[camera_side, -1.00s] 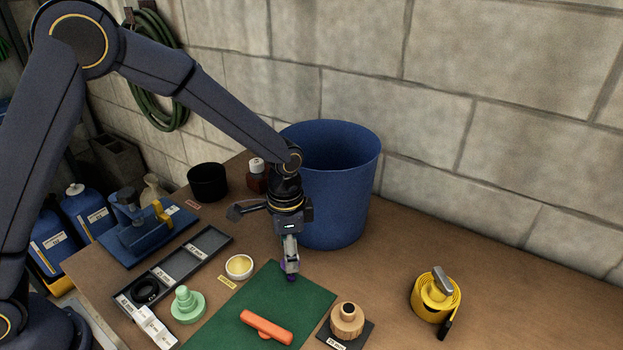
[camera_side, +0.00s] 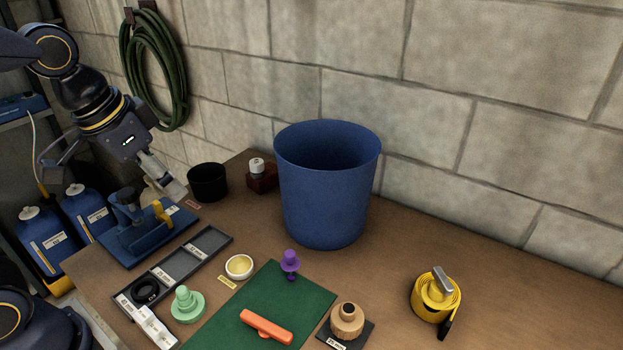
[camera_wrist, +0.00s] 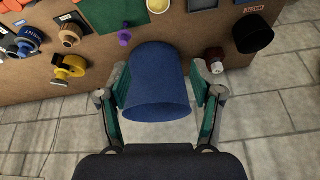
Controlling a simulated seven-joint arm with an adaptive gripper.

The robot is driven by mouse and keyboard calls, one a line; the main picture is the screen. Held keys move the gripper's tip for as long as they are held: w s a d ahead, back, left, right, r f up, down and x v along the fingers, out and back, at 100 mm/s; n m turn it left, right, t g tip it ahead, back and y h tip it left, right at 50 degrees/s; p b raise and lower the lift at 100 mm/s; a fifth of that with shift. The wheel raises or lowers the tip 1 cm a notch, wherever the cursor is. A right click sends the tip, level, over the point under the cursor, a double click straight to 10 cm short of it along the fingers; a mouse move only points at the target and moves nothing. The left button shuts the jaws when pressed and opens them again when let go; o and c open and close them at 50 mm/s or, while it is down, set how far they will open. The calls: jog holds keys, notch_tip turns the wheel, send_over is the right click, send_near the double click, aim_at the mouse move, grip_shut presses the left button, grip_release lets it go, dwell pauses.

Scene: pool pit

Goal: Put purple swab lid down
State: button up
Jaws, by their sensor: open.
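The purple swab lid (camera_side: 290,262) stands at the top edge of the green mat (camera_side: 262,312) in the side view, in front of the blue bucket. It also shows in the wrist view (camera_wrist: 125,36). My gripper (camera_side: 181,194) is well to its left in the side view, raised above the blue clamp stand. Its fingers are apart and empty in the wrist view (camera_wrist: 162,92). The bucket seen between the fingers there is beyond them, not held.
The blue bucket (camera_side: 328,195) stands behind the mat. A black cup (camera_side: 208,182), a grey tray (camera_side: 208,243), a pale bowl (camera_side: 239,266) and a green stepped piece (camera_side: 186,306) are to the left. An orange bar (camera_side: 266,327) lies on the mat. The table at right is mostly clear around a yellow strap roll (camera_side: 435,298).

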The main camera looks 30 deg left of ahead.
jog(key=s, duration=0.1)
jog(key=s+a+n+t, duration=0.1)
jog(key=s, duration=0.1)
jog(key=s+a+n, duration=0.1)
jog(key=s, duration=0.1)
jog(key=shift+f, duration=0.1)
dwell(1.1)
